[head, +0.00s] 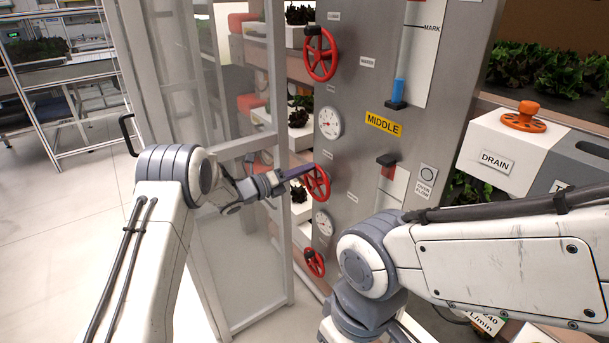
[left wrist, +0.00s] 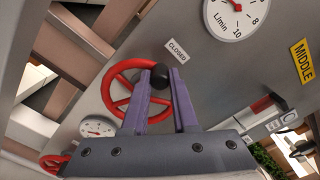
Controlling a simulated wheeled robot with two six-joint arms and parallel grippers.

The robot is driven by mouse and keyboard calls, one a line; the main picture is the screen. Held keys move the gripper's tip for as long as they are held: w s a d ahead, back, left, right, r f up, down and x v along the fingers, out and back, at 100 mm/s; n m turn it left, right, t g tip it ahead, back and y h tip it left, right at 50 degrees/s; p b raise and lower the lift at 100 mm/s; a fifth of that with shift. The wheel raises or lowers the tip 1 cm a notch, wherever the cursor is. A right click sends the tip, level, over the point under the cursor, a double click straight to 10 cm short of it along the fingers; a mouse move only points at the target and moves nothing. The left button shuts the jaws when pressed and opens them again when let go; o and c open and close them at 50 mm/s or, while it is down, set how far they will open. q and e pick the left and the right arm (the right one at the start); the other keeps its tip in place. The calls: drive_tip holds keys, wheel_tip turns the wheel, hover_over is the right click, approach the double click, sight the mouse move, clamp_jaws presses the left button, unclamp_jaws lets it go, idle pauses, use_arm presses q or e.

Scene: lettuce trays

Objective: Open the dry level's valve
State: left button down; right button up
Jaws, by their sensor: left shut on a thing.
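A grey panel carries red valve wheels stacked one above another: an upper wheel (head: 319,54), a middle wheel (head: 318,184) and a lower wheel (head: 314,263). My left gripper (head: 305,172) is at the middle wheel, which also shows in the left wrist view (left wrist: 118,92). There its purple fingers (left wrist: 160,82) are closed around a black knob (left wrist: 158,75) at the wheel's upper right. A "CLOSED" label (left wrist: 177,50) is just beyond the knob. The upper sight tube (head: 399,85) shows blue liquid below its mark; the middle tube (head: 393,188) is partly hidden by my right arm. My right gripper is out of view.
Round dials (head: 328,122) sit between the wheels, and a yellow "MIDDLE" sign (head: 383,124) is on the panel. A glass door (head: 240,200) stands open close to my left arm. A "DRAIN" box (head: 498,160) with an orange knob (head: 524,117) is at right.

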use_arm(q)
drive_tip(key=w+a+f+n+b, duration=0.35)
drive_tip(key=f+n, duration=0.25)
drive_tip(key=n, duration=1.1)
drive_tip(key=s+d+f+n+p, duration=0.4)
drive_tip(key=f+n, duration=0.1)
drive_tip(key=n, duration=1.1)
drive_tip(key=shift+s+n, duration=0.2)
drive_tip(key=shift+n, duration=0.2)
drive_tip(key=shift+f, duration=0.15)
drive_tip(key=c, duration=0.7)
unclamp_jaws()
